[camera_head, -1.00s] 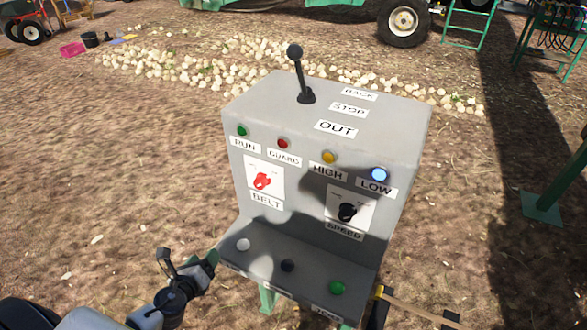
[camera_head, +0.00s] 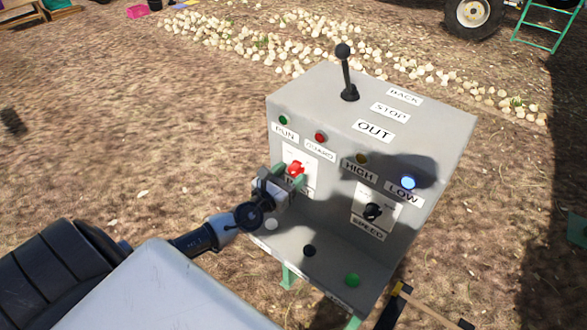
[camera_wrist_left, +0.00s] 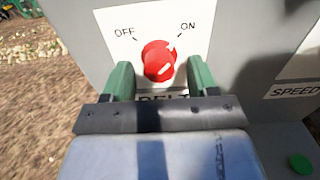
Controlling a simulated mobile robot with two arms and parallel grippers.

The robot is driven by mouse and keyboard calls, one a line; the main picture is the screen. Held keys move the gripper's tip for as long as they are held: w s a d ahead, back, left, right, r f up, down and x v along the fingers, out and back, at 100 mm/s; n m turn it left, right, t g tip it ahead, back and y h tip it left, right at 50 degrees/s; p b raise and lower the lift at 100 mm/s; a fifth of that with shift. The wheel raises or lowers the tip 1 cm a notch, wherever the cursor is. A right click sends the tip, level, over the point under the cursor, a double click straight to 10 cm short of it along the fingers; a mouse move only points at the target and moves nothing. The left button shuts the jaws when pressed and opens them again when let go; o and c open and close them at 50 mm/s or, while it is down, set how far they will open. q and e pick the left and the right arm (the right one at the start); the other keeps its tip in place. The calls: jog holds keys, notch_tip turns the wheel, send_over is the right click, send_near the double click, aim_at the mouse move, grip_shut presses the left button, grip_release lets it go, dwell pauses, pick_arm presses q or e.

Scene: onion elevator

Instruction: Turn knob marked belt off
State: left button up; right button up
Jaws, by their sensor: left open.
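The red BELT knob (camera_head: 295,168) is on the front of a grey control box (camera_head: 300,105). In the left wrist view the knob (camera_wrist_left: 158,60) sits on a white plate marked OFF at upper left and ON at upper right. A white mark on the knob points toward ON. My left gripper (camera_head: 289,177) is at the knob. Its green fingers are open, one on each side of the knob in the left wrist view; I cannot tell whether they touch it. The gripper partly hides the BELT label. My right gripper is not in view.
The black SPEED knob (camera_head: 373,211) is to the right. A lever (camera_head: 346,75) stands on top. A lower ledge carries a white button (camera_head: 270,225), a dark button (camera_head: 309,250) and a green button (camera_head: 352,280). The LOW lamp (camera_head: 408,182) glows blue.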

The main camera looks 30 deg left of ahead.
pick_arm(q)
jog(key=shift+w, duration=0.75)
jog(key=c, duration=0.9)
jog(key=shift+c, duration=0.2)
